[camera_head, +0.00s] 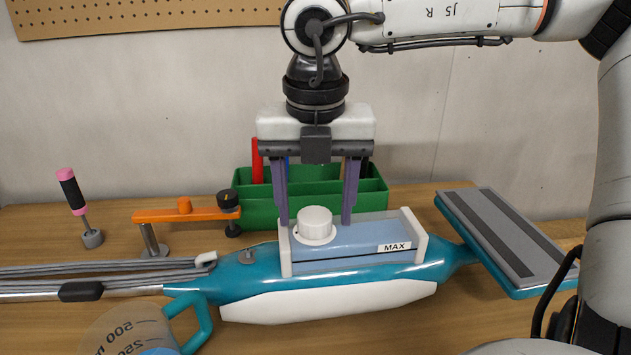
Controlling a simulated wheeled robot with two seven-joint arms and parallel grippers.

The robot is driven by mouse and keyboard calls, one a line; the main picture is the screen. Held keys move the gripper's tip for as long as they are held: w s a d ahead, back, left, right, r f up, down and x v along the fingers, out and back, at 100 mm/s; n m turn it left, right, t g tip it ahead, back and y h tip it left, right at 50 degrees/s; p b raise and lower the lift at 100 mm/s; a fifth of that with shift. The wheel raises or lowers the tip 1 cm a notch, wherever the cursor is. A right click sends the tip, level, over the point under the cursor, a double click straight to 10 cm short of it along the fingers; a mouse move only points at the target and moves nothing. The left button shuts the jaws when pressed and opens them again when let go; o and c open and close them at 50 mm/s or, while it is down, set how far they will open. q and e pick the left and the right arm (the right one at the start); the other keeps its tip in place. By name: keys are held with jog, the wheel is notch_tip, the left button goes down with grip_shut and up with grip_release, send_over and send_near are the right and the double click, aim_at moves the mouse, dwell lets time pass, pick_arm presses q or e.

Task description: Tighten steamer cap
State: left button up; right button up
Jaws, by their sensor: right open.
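The teal steamer (350,268) lies on its side across the wooden table. Its pale blue tank (355,243) faces up and bears a MAX label. The white round cap (315,223) sits on the tank's left end; whether it is tight cannot be seen. My right gripper (317,222) points straight down over the tank, with its two purple fingers apart, one on each side of the cap in the picture. The fingers look open and show gaps to the cap; their exact depth relative to it is hard to tell. My left gripper is not in view.
A green organizer (262,213) with several tools stands behind the tank. An orange clamp (180,214) and a pink-and-black tool (73,195) are at left. A clear measuring jug (125,325) stands at front left. The steamer head (510,240) is at right.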

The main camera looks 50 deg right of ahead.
jog(key=shift+w+f, duration=0.1)
jog(key=shift+f, duration=0.3)
jog(key=c, duration=1.3)
jog(key=shift+d+f+m+b, duration=0.1)
jog(key=shift+f+m+b, duration=0.1)
jog(key=shift+m+b, duration=0.85)
jog(key=shift+w+m+b, duration=0.1)
jog(key=shift+m+b, duration=0.25)
jog(key=shift+b, duration=0.2)
jog(key=shift+r+m+g+b, duration=0.1)
jog(key=shift+m+g+b, duration=0.2)
jog(key=shift+m+b, duration=0.6)
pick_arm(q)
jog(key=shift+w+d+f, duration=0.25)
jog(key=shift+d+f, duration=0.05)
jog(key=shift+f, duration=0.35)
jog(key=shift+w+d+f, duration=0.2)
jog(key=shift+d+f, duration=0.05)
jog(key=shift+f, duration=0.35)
pick_arm(e)
jog(key=shift+r+m+h, duration=0.15)
jog(key=shift+m+h, duration=0.15)
jog(key=shift+m, duration=0.2)
